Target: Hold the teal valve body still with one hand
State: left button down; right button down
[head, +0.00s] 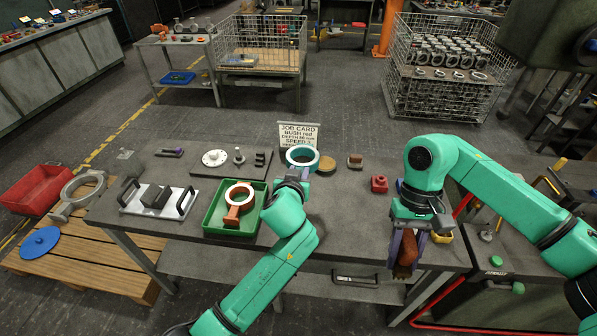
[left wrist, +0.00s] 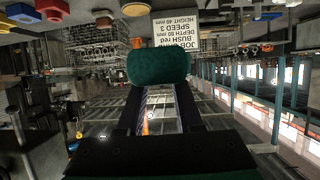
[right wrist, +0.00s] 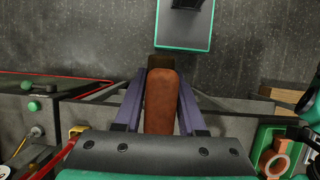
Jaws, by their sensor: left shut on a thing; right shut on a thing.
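The teal valve body (head: 315,153) is a ring-shaped casting at the back middle of the bench, in front of the job card. My left gripper (head: 294,176) is shut on its near side. In the left wrist view a dark teal rounded part (left wrist: 157,67) of it lies across the fingertips, and the rest is hidden. My right gripper (head: 408,243) is shut on a brown, elongated block or handle (head: 405,258) in front of the bench's right part. In the right wrist view this brown thing (right wrist: 160,100) sits between the two purple-grey fingers.
The job card (head: 298,134) stands behind the teal body. A green tray (head: 211,222) holds an orange casting (head: 234,212). A white plate with black handles (head: 158,200) is at left.

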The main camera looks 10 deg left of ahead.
pick_arm(q)
jog(key=shift+f+b, duration=7.7)
jog(key=shift+f, duration=0.9)
jog(key=shift+f, duration=0.3)
jog(key=shift+s+r, duration=0.1)
